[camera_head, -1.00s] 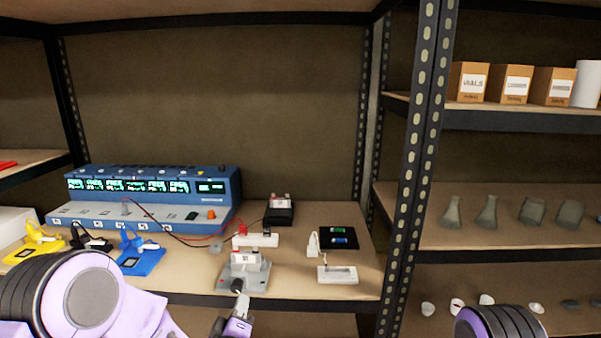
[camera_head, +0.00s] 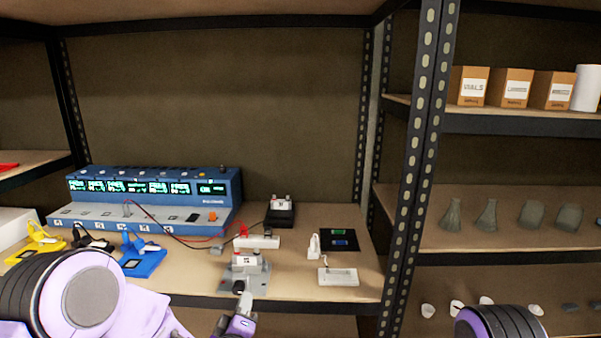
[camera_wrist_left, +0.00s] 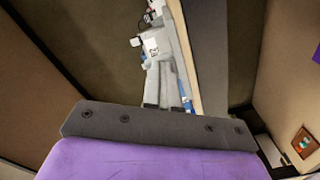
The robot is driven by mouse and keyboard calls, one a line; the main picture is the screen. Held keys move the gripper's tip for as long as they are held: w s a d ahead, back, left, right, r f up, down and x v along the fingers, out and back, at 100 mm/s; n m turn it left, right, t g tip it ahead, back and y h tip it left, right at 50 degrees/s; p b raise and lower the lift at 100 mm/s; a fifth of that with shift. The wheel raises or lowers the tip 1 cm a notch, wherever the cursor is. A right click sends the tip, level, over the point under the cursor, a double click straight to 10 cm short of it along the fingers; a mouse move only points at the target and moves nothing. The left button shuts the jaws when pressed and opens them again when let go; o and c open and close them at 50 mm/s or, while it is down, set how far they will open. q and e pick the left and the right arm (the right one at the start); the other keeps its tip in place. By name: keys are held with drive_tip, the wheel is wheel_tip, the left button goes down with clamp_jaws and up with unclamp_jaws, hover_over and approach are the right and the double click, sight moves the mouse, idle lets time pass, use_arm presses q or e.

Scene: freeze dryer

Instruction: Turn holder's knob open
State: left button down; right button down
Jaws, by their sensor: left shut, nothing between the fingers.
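The grey holder (camera_head: 256,277), with a white label on top, stands at the front edge of the shelf in the head view. Its dark round knob (camera_head: 239,286) faces the front. My left gripper (camera_head: 246,301) is shut and empty just in front of the holder, its fingertips close beside and below the knob. I cannot tell whether they touch it. In the left wrist view the closed fingers (camera_wrist_left: 163,85) point toward the holder (camera_wrist_left: 152,46); the knob cannot be made out there. My right gripper is out of view.
A blue multi-channel unit (camera_head: 150,200) stands behind left, with red and black leads running toward the holder. A blue stand (camera_head: 143,262) is left, a white flat device (camera_head: 338,277) right. A black perforated post (camera_head: 412,170) rises further right.

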use_arm(q)
drive_tip(key=s, duration=0.2)
drive_tip(key=s+d, duration=0.1)
drive_tip(key=s, duration=0.2)
drive_tip(key=shift+r, duration=0.1)
